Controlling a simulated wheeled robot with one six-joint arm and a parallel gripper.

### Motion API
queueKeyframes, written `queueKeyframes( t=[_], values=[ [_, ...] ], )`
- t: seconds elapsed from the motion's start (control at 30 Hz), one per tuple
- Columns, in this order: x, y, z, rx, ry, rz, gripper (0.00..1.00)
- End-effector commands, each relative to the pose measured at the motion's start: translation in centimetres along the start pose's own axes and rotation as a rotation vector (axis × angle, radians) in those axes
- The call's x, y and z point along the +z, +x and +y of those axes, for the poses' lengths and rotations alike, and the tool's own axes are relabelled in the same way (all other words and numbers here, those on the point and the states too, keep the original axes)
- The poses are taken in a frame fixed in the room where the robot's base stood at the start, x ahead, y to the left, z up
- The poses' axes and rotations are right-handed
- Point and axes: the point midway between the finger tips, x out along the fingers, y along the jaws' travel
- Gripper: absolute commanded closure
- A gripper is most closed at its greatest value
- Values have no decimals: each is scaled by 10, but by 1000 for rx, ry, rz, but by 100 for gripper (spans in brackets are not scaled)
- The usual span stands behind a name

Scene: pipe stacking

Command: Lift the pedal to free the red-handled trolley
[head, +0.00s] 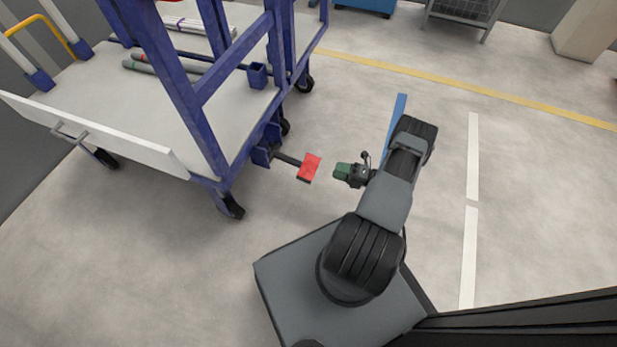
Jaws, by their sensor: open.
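The trolley (110,110) stands at the upper left, with a blue frame, a pale deck and black castors. A bit of red shows at the top edge of the picture above the frame; whether it is the handle I cannot tell. The red pedal (309,167) sticks out from the trolley's right side on a dark bar, low near the floor. My gripper (342,171), with green fingers, is just right of the pedal, with a small gap between them. It is open and empty, and points left toward the pedal. The gap between its fingers is hard to see.
Several pipes (160,68) lie on the trolley deck. A white board (95,135) runs along its near edge. A blue floor stripe (396,115) and white lines (472,160) mark the floor. The floor around the pedal is clear. A grey rack (465,10) stands far back.

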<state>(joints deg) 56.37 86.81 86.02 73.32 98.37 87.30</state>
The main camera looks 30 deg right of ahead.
Motion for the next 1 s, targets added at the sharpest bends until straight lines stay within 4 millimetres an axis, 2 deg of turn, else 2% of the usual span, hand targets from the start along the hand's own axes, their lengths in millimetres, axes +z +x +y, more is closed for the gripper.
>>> queueKeyframes(
  t=[0.03, 0.1, 0.23, 0.33, 0.8, 1.0],
  values=[
    [-7, -8, -23, 17, 43, -45, 43],
    [-12, -14, -36, 36, 86, -92, 43],
    [-17, -18, -50, 58, 133, -141, 43],
    [-17, -12, -52, 65, 145, -152, 43],
    [-4, 73, -49, 63, 145, -151, 43],
    [0, 98, -47, 63, 144, -153, 43]
  ],
)
